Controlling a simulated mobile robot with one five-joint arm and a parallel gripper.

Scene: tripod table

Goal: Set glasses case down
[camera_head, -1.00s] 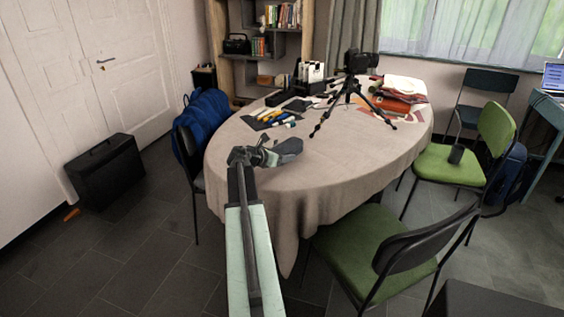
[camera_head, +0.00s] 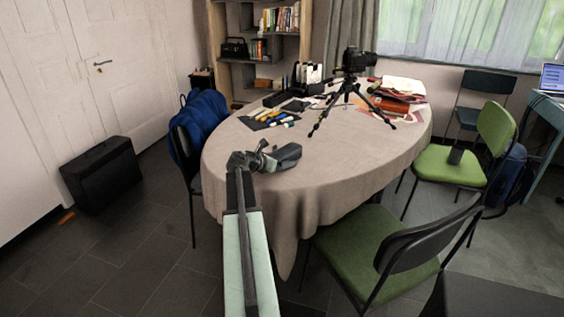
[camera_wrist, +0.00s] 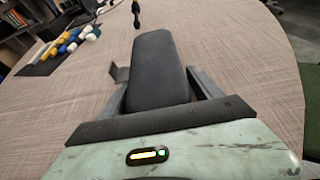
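The glasses case (camera_wrist: 157,70) is dark grey, long and rounded. In the wrist view it lies between the two fingers of my gripper (camera_wrist: 160,78), which appear to press on its sides. Its near end is close to the gripper's dark front edge. In the head view, the case (camera_head: 286,156) points right from my gripper (camera_head: 262,158), over the near left part of the oval table (camera_head: 330,170). I cannot tell whether its underside touches the beige tablecloth.
Markers on a dark mat (camera_head: 270,119) lie beyond the case. The cloth right of the case is bare. Green chairs (camera_head: 375,245) stand around the table.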

